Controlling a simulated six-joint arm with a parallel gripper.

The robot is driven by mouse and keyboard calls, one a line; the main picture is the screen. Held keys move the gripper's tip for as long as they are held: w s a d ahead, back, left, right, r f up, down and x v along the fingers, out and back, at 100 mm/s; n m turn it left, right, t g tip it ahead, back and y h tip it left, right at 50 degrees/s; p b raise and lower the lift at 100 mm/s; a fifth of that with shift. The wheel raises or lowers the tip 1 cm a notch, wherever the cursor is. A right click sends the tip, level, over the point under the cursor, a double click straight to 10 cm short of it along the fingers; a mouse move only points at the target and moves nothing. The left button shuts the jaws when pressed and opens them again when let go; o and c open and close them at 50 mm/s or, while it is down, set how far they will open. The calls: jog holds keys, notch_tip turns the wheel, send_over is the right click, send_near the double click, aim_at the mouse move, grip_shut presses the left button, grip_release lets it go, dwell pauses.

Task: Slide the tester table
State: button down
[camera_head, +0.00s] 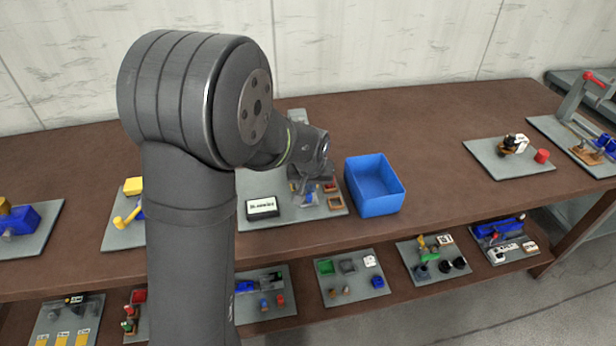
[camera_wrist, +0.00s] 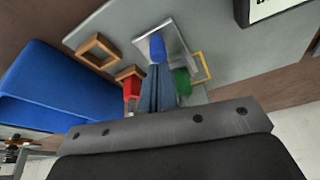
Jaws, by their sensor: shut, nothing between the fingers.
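A grey board (camera_head: 283,215) on the bench bears a white box with a dark-edged label (camera_head: 262,207); it also shows in the wrist view (camera_wrist: 125,15). On the board, the wrist view shows a light grey plate (camera_wrist: 182,44), probably the tester table, with a blue round piece (camera_wrist: 157,48). A red piece (camera_wrist: 131,88) and a green piece (camera_wrist: 181,80) stand on either side of my gripper (camera_wrist: 158,80). My gripper is shut and empty, its tips close to the blue piece and plate; I cannot tell whether they touch. In the head view my arm partly hides the board.
A blue open bin (camera_head: 376,187) stands right of the board. Two small brown frames (camera_wrist: 98,50) (camera_wrist: 130,73) and a yellow frame (camera_wrist: 202,66) lie close by. Other boards with parts stand on the bench and lower shelf.

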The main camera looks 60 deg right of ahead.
jog(key=s+a, duration=0.3)
jog(key=shift+s+a+f, duration=0.1)
jog(key=shift+s+a, duration=0.05)
jog(key=shift+a, duration=0.1)
jog(key=v, duration=1)
jog(key=shift+d, duration=0.1)
send_over(314, 203)
jog(key=s+a, duration=0.2)
jog(key=a, duration=0.1)
jog(key=f, duration=0.8)
jog(key=shift+w+d+f, duration=0.2)
jog(key=shift+f, duration=0.05)
jog(key=shift+w+d+f, duration=0.2)
jog(key=shift+d+f, duration=0.1)
jog(key=shift+f, duration=0.2)
jog(key=shift+w+d+r, duration=0.1)
jog(key=shift+w+d, duration=0.15)
jog(key=c, duration=2.1)
grip_release()
